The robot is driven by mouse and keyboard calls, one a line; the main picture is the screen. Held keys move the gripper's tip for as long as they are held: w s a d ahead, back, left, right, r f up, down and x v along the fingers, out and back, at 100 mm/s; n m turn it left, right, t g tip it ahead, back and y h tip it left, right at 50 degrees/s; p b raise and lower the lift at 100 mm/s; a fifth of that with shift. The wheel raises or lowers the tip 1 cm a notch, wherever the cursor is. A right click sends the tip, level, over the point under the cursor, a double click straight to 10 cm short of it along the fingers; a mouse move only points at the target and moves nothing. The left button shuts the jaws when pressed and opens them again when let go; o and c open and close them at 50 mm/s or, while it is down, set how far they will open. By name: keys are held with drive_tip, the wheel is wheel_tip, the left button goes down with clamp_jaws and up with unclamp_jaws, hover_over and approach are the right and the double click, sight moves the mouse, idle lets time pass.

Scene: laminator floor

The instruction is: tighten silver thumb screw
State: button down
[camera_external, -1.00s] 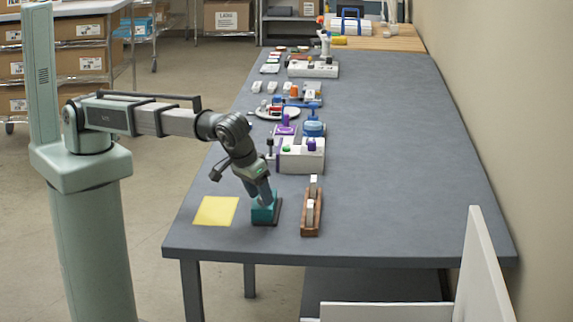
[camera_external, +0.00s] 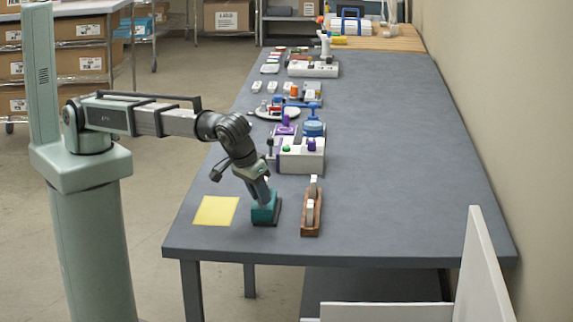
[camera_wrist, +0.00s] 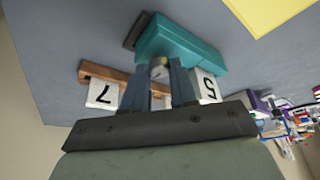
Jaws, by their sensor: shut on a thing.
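A teal block (camera_external: 262,215) stands on the near part of the grey table; it also shows in the wrist view (camera_wrist: 185,45). A small silver piece, the thumb screw (camera_wrist: 158,72), shows between my fingertips against the teal block. My gripper (camera_external: 264,202) points down onto the top of the block. In the wrist view my gripper (camera_wrist: 163,72) is shut on the silver thumb screw. The fingers hide most of the screw, so its thread and how far in it sits cannot be seen.
A wooden rack (camera_external: 304,228) with white pieces stands close to the right of the block. A yellow sheet (camera_external: 215,211) lies to the left. A white box with coloured knobs (camera_external: 290,163) stands behind. The right side of the table (camera_external: 400,190) is clear.

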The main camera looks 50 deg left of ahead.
drive_tip(key=m, duration=0.1)
drive_tip(key=m+h, duration=0.1)
drive_tip(key=m, duration=0.2)
drive_tip(key=shift+a+m+h, duration=0.3)
drive_tip(key=shift+m+h, duration=0.1)
drive_tip(key=m, duration=0.2)
drive_tip(key=m+g+h, duration=0.1)
drive_tip(key=m, duration=0.1)
drive_tip(key=shift+w+a+h, duration=0.1)
drive_tip(key=shift+w+h, duration=0.1)
drive_tip(key=shift+h, duration=0.1)
drive_tip(key=m+g, duration=0.1)
drive_tip(key=m, duration=0.4)
drive_tip(key=shift+w+g+h, duration=0.15)
drive_tip(key=shift+g+h, duration=0.25)
drive_tip(key=shift+w+m+g, duration=0.15)
drive_tip(key=shift+m+g, duration=0.65)
drive_tip(key=shift+m, duration=1.2)
drive_tip(key=shift+a, duration=0.1)
drive_tip(key=c, duration=0.9)
unclamp_jaws()
